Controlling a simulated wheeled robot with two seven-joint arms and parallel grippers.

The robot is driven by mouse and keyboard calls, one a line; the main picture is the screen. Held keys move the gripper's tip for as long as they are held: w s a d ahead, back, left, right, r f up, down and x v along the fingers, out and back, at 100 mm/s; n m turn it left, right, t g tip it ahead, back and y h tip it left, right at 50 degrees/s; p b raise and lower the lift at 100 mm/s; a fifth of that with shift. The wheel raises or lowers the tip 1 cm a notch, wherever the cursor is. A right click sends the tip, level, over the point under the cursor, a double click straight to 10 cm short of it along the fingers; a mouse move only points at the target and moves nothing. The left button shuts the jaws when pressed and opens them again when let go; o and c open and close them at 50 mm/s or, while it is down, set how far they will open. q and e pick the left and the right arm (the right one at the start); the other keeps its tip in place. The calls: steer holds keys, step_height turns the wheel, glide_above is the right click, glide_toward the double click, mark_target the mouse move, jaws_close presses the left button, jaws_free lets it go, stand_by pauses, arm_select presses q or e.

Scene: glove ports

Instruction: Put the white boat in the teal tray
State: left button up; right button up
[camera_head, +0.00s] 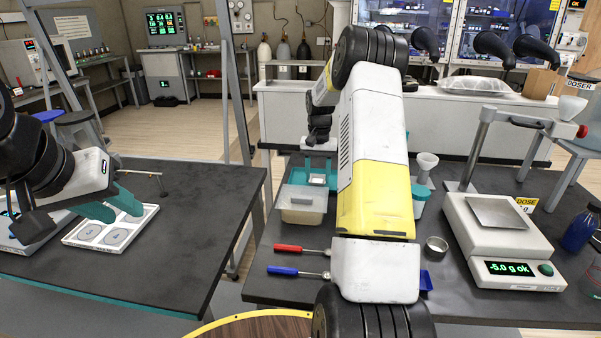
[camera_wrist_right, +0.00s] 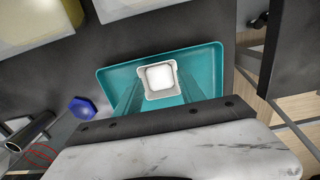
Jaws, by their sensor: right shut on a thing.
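The white boat (camera_wrist_right: 147,92) is a small square dish with a white filling, seen in the right wrist view between the teal fingers of my right gripper (camera_wrist_right: 160,92). The gripper is shut on it. The shallow teal tray (camera_wrist_right: 207,58) lies under the boat, which appears within its outline; I cannot tell whether it touches the floor. In the head view the teal tray (camera_head: 303,171) is at the back left of the right table, partly behind my arm. My left gripper (camera_head: 111,207) has its teal fingers apart over a white tray with grey discs (camera_head: 133,226).
A clear lidded box (camera_head: 302,204) stands in front of the teal tray. Red (camera_head: 299,249) and blue (camera_head: 297,272) handled tools lie nearer. A balance (camera_head: 500,240) reading -5.0 g stands at right. A metal ring (camera_head: 437,247) lies between. A gap separates the two tables.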

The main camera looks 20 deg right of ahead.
steer(key=shift+f, duration=0.65)
steer(key=shift+f, duration=0.15)
steer(key=o, duration=1.3)
